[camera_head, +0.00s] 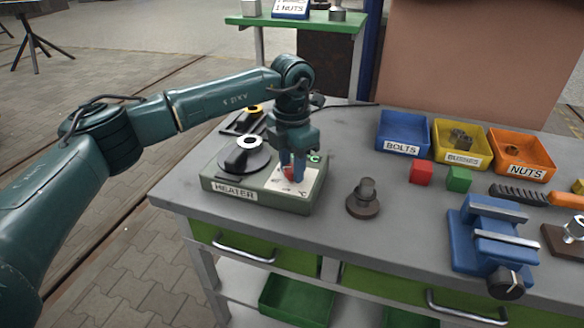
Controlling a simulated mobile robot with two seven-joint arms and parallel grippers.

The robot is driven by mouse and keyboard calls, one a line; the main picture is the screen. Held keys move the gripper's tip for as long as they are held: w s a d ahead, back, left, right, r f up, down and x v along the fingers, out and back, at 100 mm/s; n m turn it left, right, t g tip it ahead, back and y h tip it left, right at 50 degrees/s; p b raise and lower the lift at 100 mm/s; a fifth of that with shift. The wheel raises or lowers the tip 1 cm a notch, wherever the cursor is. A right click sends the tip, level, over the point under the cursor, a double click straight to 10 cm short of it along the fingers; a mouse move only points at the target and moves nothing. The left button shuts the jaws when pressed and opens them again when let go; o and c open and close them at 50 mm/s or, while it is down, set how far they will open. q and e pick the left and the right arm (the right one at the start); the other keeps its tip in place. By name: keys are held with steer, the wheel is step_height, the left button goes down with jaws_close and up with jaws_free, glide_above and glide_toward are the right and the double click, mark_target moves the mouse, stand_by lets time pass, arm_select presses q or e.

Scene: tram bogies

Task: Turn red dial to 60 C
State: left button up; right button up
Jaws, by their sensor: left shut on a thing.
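The green heater box (241,200), labelled HEATER, stands at the left front of the grey workbench. The red dial (288,174) sits on the white scale plate (281,188) at the heater's right end. My left gripper (296,176) points down over the plate with its blue fingers shut on the red dial. The fingers hide most of the dial, and I cannot read where it points on the scale. My right gripper is out of view.
A dark metal part (364,198) stands just right of the heater. A red cube (421,172), a green cube (459,179) and a blue vise (489,240) are further right. Blue, yellow and orange bins line the back.

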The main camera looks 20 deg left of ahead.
mark_target(292, 167)
arm_select(q)
steer(key=m, duration=0.3)
steer(key=shift+m+b, duration=0.4)
steer(key=m, duration=0.5)
steer(key=shift+b, duration=0.35)
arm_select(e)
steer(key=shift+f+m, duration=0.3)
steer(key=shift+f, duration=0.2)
arm_select(q)
steer(key=shift+r+m, duration=0.1)
steer(key=shift+m, duration=0.2)
steer(key=shift+w, duration=0.1)
steer(key=o, duration=1)
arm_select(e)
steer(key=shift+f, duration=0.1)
arm_select(q)
step_height(292, 167, up, 13)
steer(key=shift+r, duration=0.1)
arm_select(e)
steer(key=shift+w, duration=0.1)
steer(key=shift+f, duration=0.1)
